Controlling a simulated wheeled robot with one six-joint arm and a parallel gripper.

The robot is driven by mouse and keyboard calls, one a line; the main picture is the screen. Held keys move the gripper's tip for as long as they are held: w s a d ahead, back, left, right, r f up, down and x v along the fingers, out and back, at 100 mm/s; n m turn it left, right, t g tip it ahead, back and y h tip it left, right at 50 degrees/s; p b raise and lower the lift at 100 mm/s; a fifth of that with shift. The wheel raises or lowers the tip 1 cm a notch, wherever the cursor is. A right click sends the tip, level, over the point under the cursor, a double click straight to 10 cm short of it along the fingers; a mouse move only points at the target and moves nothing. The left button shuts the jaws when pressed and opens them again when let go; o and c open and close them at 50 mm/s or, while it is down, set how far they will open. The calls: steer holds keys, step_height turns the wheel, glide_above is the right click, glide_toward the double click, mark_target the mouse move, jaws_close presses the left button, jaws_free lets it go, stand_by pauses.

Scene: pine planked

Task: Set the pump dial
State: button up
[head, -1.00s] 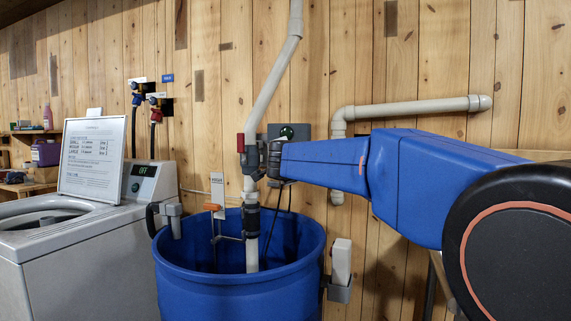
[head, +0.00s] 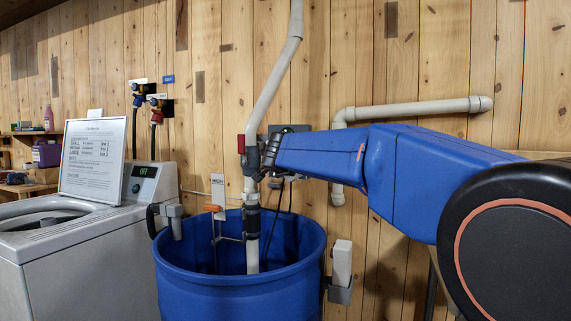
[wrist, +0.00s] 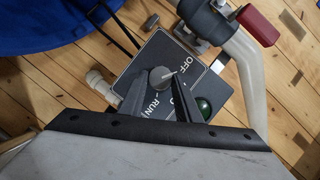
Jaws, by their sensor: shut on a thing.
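The pump dial (wrist: 162,78) is a round grey knob on a dark panel marked OFF and RUN in the wrist view. Its pale mark appears to point toward the OFF side. A third label is partly hidden by a finger. My gripper (wrist: 158,88) is shut on the knob, one finger on either side. In the head view my gripper (head: 270,152) is at the grey panel box (head: 291,128) on the wall and hides the dial. A dark green round lamp or button (wrist: 204,107) is on the panel beside the right finger.
A white pipe with a red-handled valve (head: 241,144) runs down close to the gripper's left into a blue barrel (head: 225,295). Another white pipe (head: 410,110) crosses the wall above my arm. A washer (head: 85,260) with a sign (head: 92,158) stands left.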

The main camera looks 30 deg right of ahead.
steer(key=o, duration=1.1)
steer(key=shift+c, duration=0.2)
steer(key=v, duration=1.7)
steer(key=shift+s, duration=0.2)
